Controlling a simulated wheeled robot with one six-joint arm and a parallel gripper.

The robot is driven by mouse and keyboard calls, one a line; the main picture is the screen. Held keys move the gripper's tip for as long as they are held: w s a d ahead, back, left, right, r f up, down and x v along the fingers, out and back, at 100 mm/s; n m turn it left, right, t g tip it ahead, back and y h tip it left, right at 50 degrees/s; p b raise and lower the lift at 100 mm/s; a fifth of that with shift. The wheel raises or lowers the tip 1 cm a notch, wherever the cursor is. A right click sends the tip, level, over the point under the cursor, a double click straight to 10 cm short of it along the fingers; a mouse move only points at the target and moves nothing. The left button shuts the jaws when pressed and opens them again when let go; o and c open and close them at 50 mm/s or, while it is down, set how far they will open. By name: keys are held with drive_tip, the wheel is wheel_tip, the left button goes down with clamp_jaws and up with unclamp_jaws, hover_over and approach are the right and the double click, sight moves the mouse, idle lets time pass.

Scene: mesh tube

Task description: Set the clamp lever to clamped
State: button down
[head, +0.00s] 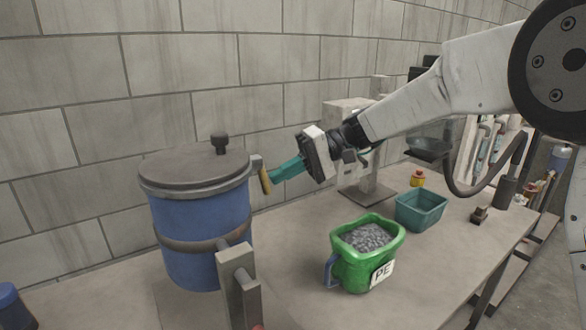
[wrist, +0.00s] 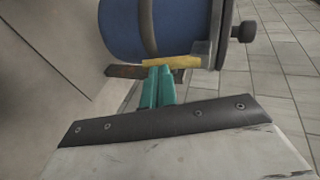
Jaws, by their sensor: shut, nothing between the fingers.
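A blue drum (head: 205,235) with a grey lid (head: 195,168) and a black knob stands on the table at the left. A yellow piece (head: 265,181), which looks like the clamp lever, hangs from a grey bracket at the drum's right rim. My gripper (head: 273,178) has teal fingers, closed together, with their tips right at the yellow piece. In the wrist view the fingertips (wrist: 160,70) meet the yellow lever (wrist: 172,62) beside the blue drum (wrist: 180,30); I cannot tell whether they touch it.
A grey post (head: 238,285) stands in front of the drum. A green jug (head: 367,250) of grey pellets, marked PE, stands mid-table. A teal bin (head: 421,209) and a small yellow-and-red item (head: 417,178) are farther right. A block wall runs behind the table.

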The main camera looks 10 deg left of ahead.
drive_tip(key=shift+r, duration=0.8)
drive_tip(key=shift+w+d, duration=0.1)
drive_tip(key=w+d, duration=0.7)
drive_tip(key=d, duration=0.4)
drive_tip(key=shift+w+d+r, duration=0.2)
drive_tip(key=shift+w+r, duration=0.1)
drive_tip(key=shift+w, duration=0.1)
